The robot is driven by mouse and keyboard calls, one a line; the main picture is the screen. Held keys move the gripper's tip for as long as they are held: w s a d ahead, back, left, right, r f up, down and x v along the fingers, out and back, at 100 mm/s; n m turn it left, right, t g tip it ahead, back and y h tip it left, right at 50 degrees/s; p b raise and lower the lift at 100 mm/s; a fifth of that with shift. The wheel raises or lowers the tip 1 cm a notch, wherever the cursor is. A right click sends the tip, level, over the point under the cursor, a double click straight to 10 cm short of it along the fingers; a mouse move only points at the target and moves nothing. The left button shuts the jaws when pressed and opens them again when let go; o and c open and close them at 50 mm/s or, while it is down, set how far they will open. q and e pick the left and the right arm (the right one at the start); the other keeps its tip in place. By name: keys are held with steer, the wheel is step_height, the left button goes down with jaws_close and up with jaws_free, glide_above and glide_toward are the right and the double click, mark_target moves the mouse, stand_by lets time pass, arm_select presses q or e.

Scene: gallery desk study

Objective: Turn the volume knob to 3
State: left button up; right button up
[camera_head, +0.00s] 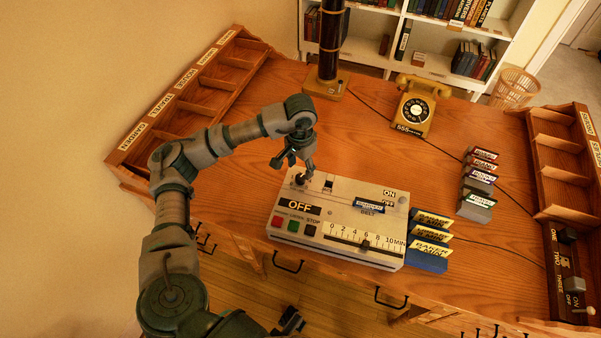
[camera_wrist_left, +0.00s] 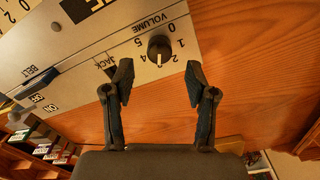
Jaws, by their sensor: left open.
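The volume knob (camera_wrist_left: 159,47) is a small black round knob on a pale panel, ringed by numerals and the word VOLUME in the left wrist view. A pale mark shows at its lower edge between 2 and 4; I cannot tell whether it is the pointer. In the head view the knob (camera_head: 300,179) sits at the upper left of the white control box (camera_head: 345,222). My left gripper (camera_wrist_left: 158,80) is open and empty, its fingers spread with the knob between and beyond the tips. In the head view the gripper (camera_head: 297,165) hangs just above the knob.
The box also carries a slider (camera_head: 365,245), a red button (camera_head: 279,222) and a switch (camera_head: 328,185). Labelled blocks (camera_head: 429,256) stand right of it. A yellow telephone (camera_head: 415,107) is behind. Wooden racks (camera_head: 190,88) line both sides. The wooden desk right of the box is partly clear.

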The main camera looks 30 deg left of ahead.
mark_target(301, 176)
arm_select(q)
step_height(301, 176, up, 7)
steer(key=shift+r, duration=0.2)
stand_by(0.5)
